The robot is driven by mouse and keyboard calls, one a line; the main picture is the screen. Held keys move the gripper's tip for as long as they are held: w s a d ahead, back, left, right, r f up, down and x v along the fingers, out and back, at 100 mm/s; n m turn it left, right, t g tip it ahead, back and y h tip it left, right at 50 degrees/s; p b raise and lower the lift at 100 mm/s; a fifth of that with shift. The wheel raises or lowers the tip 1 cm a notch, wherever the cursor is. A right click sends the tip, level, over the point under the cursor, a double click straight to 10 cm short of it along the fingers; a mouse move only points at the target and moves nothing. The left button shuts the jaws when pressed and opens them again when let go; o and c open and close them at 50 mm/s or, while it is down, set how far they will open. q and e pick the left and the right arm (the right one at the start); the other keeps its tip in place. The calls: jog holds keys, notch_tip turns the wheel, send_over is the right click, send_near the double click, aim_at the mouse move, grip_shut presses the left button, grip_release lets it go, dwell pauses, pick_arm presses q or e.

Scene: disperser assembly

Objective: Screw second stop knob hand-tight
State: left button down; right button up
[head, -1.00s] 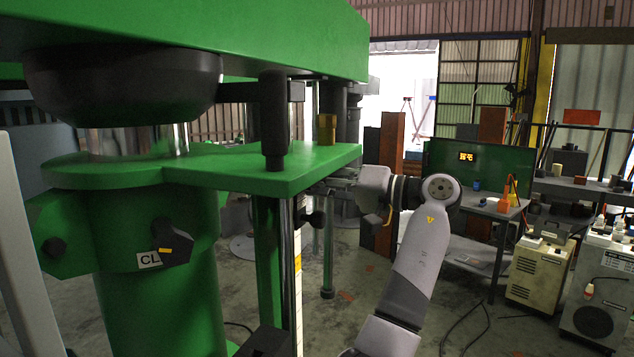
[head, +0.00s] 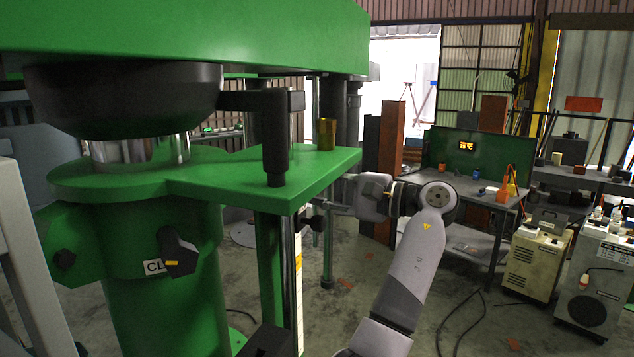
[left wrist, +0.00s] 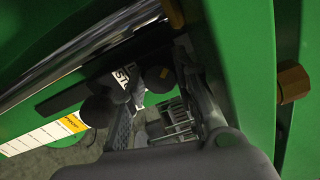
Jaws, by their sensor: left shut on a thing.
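A black stop knob (left wrist: 158,78) sits between my left gripper's fingers in the left wrist view, beside a "STOP" label (left wrist: 122,80). My left gripper (left wrist: 155,95) is shut on it; the exact contact is dim and partly hidden. A second black knob (left wrist: 97,110) is outside the fingers. In the head view my left gripper (head: 326,204) reaches leftward under the edge of the green plate (head: 245,178). A black knob (head: 318,221) shows just below its fingertips; I cannot tell which of the two it is. My right gripper is not in view.
A brass piece (head: 327,134) stands on the plate, close to my left wrist (left wrist: 293,83). A labelled upright rail (head: 298,265) is beside the knobs. The large green machine fills the left. A workbench (head: 470,188) and cabinets stand at the right, with open floor between.

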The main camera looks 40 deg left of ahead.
pick_arm(q)
jog(key=shift+r+m, duration=0.1)
jog(key=shift+m, duration=0.4)
jog(key=shift+p, duration=0.3)
jog(key=c, duration=1.3)
grip_release()
